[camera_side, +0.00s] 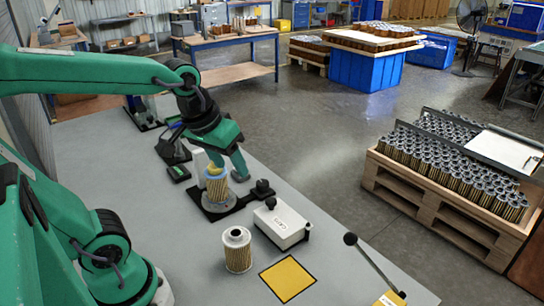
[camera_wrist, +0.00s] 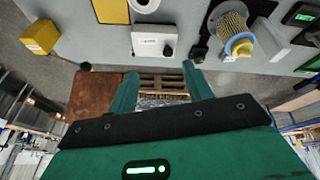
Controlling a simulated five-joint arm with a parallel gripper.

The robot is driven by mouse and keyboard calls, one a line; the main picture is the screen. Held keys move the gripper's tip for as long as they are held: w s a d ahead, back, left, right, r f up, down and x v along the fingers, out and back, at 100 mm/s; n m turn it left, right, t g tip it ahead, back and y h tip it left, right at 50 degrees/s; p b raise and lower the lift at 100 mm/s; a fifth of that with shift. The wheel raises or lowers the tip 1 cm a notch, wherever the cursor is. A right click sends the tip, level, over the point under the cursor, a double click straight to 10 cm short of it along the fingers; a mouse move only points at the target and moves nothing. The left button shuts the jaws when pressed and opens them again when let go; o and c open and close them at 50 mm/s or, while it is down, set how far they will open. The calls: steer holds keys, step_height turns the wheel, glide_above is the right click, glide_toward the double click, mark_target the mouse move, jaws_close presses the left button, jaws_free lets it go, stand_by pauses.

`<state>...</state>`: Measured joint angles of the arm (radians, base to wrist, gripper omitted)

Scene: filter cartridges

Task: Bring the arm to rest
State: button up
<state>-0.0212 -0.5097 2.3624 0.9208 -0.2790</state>
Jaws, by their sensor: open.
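My gripper (camera_wrist: 160,71) is open in the wrist view, with nothing between its two green fingers. In the side view my gripper (camera_side: 226,168) hangs over the far part of the bench, seemingly behind a pleated cartridge (camera_side: 217,190) with a yellow top. That cartridge stands on a round base in a black fixture (camera_side: 226,208). In the wrist view the same cartridge (camera_wrist: 229,24) is right of the fingers and apart from them. A second cartridge (camera_side: 237,252), without a yellow top, stands upright on the bench nearer the camera.
A black-edged yellow square (camera_side: 287,279) marks the grey bench (camera_side: 190,270). A lever with a black knob (camera_side: 351,239) rises from a yellow block (camera_side: 390,298). A pallet crate (camera_side: 440,207) of cartridges stands beyond the bench.

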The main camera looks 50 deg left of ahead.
steer(key=shift+s+d+r+m+t, duration=0.1)
steer(key=shift+s+m+t, duration=0.15)
steer(key=shift+s+m, duration=0.4)
steer(key=shift+s+d+f+m+t, duration=0.1)
steer(key=shift+s+m+t, duration=0.1)
steer(key=shift+s+m, duration=0.45)
steer(key=shift+s+d+r+m+t, duration=0.1)
steer(key=shift+s+m+t, duration=0.25)
steer(key=shift+s, duration=0.45)
